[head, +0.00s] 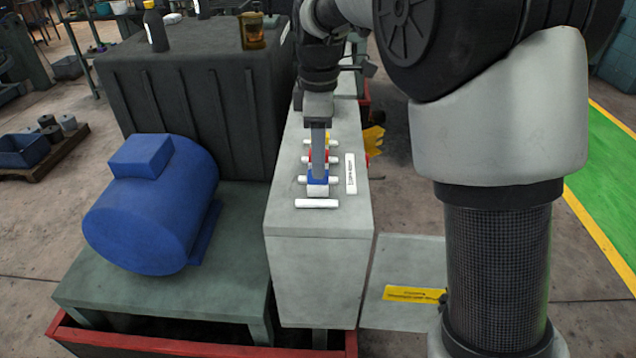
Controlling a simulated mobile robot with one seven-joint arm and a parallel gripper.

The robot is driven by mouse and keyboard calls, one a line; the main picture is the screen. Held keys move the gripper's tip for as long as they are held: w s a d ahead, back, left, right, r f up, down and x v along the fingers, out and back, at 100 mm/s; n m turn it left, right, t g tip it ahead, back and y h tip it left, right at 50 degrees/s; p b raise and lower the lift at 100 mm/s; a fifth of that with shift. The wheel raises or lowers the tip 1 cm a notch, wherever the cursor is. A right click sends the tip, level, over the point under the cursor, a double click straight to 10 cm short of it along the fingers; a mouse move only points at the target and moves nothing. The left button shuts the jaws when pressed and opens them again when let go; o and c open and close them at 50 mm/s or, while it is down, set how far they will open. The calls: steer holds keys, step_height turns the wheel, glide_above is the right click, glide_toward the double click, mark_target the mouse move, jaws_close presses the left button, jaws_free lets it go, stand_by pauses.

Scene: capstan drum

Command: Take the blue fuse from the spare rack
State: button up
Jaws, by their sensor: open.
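The blue fuse (318,181) is the nearest of a row of coloured fuses on the spare rack, which sits on top of a narrow grey cabinet (320,222). White ends show beside it and a pale block shows at its front. My gripper (318,172) points down over the row, its fingers right at the blue fuse and partly covering it. It is open. The view is edge-on, so I cannot tell whether the fingers touch the fuse. A red fuse (309,158) and a yellow fuse (328,139) lie behind, partly hidden by the gripper.
A white label (351,174) lies right of the row and a white bar (316,203) in front. A big blue motor (152,205) on a green stand is at left. A dark ribbed box (200,90) with bottles on top stands behind it. Open floor lies right.

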mark_target(318, 183)
step_height(318, 183, down, 5)
steer(key=shift+a, duration=0.1)
jaws_close()
stand_by(0.3)
